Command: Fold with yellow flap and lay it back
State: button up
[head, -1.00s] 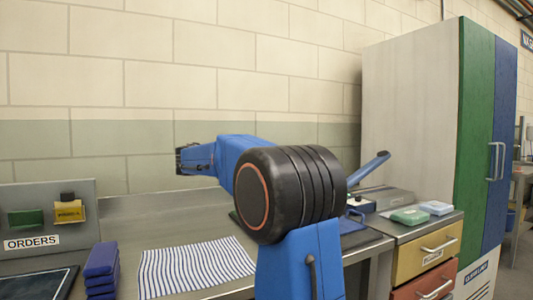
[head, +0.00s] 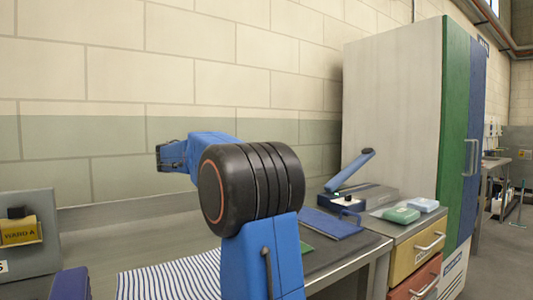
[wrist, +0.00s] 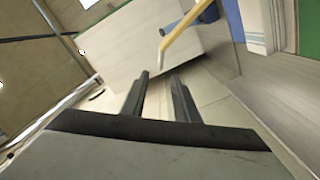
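A yellow piece (head: 20,231) with a dark lettered label and a black top part sits on a grey upright stand at the left edge of the head view. Whether it is a flap I cannot tell. A blue and white striped cloth (head: 170,281) lies flat on the bench, cut off by the bottom edge. My gripper (wrist: 159,82) shows in the wrist view with its two dark fingers apart and nothing between them. In the head view my arm hides part of the bench. No bag with a yellow flap can be made out.
A blue stack (head: 70,284) stands left of the cloth. A blue-handled lever tool (head: 350,172) and a blue flat piece (head: 331,222) are on the right. A tall cabinet (head: 392,120) stands behind.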

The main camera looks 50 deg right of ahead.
jog(key=x, duration=1.1)
jog(key=shift+d, duration=0.15)
grip_shut()
